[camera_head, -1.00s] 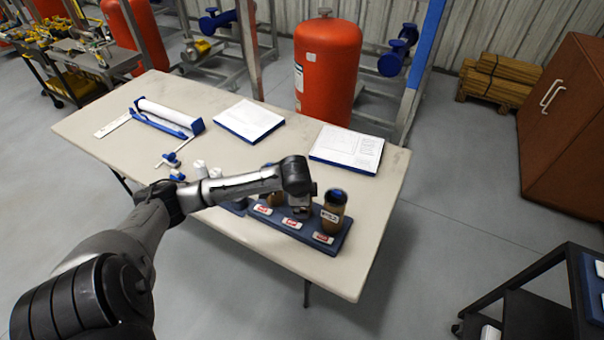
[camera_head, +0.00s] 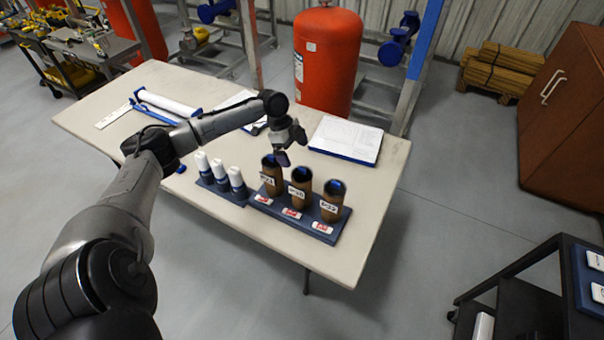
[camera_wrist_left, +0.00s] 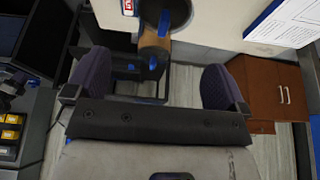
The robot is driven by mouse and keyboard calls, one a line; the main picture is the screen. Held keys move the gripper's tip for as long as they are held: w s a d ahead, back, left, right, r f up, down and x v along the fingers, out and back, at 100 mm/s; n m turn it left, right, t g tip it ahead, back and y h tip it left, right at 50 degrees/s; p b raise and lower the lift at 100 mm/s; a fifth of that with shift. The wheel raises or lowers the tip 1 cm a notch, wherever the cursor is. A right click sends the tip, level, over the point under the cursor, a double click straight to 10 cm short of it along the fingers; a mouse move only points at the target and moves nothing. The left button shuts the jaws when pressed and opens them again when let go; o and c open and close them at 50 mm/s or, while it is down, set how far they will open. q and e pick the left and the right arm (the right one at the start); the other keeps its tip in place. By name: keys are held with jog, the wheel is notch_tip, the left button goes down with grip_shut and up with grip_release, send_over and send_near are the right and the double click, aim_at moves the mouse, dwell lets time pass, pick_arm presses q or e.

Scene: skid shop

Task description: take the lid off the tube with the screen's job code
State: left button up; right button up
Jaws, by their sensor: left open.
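Three brown tubes with dark tops and blue parts on them stand upright in a row on a dark blue rack (camera_head: 268,207): the left tube (camera_head: 271,178), the middle tube (camera_head: 300,192) and the right tube (camera_head: 332,205). Each bears a white code label too small to read surely. My left gripper (camera_head: 290,152) is open and empty, above and just behind the left and middle tubes, touching neither. In the left wrist view its two fingers (camera_wrist_left: 156,84) are wide apart, with a brown tube (camera_wrist_left: 154,42) beyond them. No screen shows.
Three white-capped bottles (camera_head: 219,172) stand in a small blue holder left of the rack. A blue-edged paper board (camera_head: 347,139) and a white roll on a blue holder (camera_head: 167,106) lie on the table (camera_head: 230,224). The table's front edge is close to the rack.

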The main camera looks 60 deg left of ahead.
aim_at(302, 169)
pick_arm(q)
jog(key=shift+a+x, duration=0.1)
jog(key=shift+x, duration=1.95)
jog(key=shift+a+x, duration=0.15)
jog(key=shift+x, duration=1.85)
jog(key=shift+c, duration=0.3)
jog(key=c, duration=0.7)
